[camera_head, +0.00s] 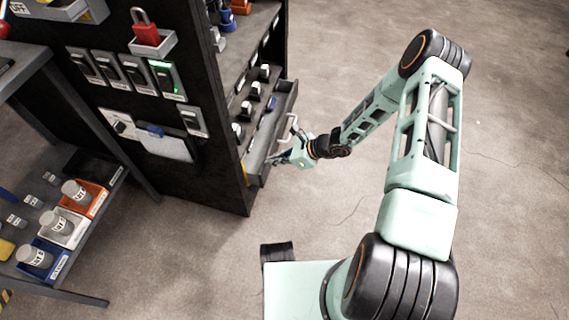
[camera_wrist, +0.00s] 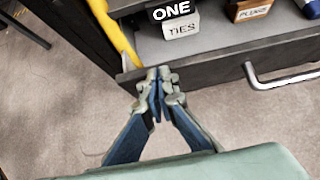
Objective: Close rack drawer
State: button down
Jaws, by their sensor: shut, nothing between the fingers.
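The rack drawer (camera_head: 277,125) sticks out from the lower part of the dark rack (camera_head: 232,170) in the head view. In the wrist view, the dark drawer front (camera_wrist: 215,75) runs across the middle, with a silver bar handle (camera_wrist: 285,78) at the right. The drawer stands open, and its inside shows above the front edge. My gripper (camera_wrist: 157,88) is shut and empty, with its fingertips at the left part of the drawer front. I cannot tell whether they touch it. In the head view my gripper (camera_head: 281,158) is beside the drawer's near end.
A shelf with labelled bins (camera_head: 62,228) stands left in the head view. Floor right of the rack is clear.

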jog(key=shift+w+a, duration=0.3)
jog(key=shift+a, duration=0.65)
